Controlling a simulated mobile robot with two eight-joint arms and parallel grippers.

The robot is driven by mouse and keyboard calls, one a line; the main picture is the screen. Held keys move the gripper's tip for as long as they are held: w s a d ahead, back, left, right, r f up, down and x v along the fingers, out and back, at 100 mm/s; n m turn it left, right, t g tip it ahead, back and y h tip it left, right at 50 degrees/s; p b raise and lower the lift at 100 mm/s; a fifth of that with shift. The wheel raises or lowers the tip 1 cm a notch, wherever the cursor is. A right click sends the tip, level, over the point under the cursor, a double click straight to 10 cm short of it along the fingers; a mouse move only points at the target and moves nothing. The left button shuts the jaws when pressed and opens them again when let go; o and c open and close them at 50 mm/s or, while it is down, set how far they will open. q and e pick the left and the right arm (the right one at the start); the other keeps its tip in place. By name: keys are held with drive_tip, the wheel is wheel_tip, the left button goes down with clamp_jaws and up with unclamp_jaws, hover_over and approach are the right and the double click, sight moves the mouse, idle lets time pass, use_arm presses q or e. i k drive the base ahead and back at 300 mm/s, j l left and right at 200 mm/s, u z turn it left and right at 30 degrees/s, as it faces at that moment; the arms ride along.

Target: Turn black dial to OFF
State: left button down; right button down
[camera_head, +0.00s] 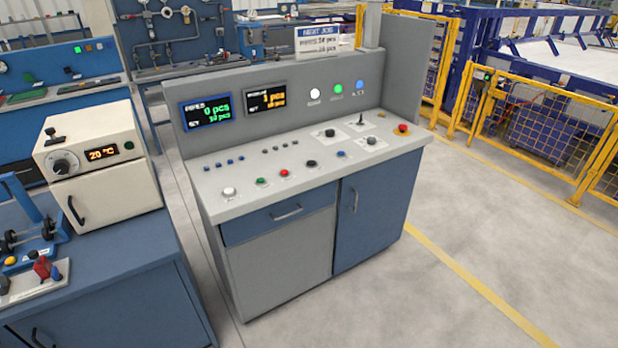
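Several black controls are in view, and I cannot tell which one the task means. A round black dial (61,166) with a light pointer mark is on the front of the cream oven box (104,194) at left, beside an orange display (102,153) reading 20 °C. On the grey control console (212,208), a black knob (330,132) sits on a white plate, and a dark knob (371,141) sits on another plate to its right. Labels around them are too small to read. Neither of my grippers is in view.
The console also has coloured buttons, a red emergency knob (403,128) and two lit screens (207,112). A blue workbench (110,287) stands at left under the oven. Yellow fencing (540,130) is at right. The grey floor (490,240) in front right is clear.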

sight(330, 133)
drive_tip(key=u, duration=0.35)
drive_tip(key=i+l+u, duration=0.1)
drive_tip(key=u, duration=0.25)
drive_tip(key=l+u, duration=0.15)
drive_tip(key=u, duration=0.15)
drive_tip(key=i+l+u, duration=0.2)
drive_tip(key=l, duration=0.15)
drive_tip(key=l+u, duration=0.45)
drive_tip(key=l, duration=0.25)
drive_tip(key=l+u, duration=0.15)
drive_tip(key=l, duration=0.4)
drive_tip(key=i+l+u, duration=0.1)
drive_tip(key=l, duration=1.55)
drive_tip(key=i+l, duration=0.55)
drive_tip(key=u, duration=0.05)
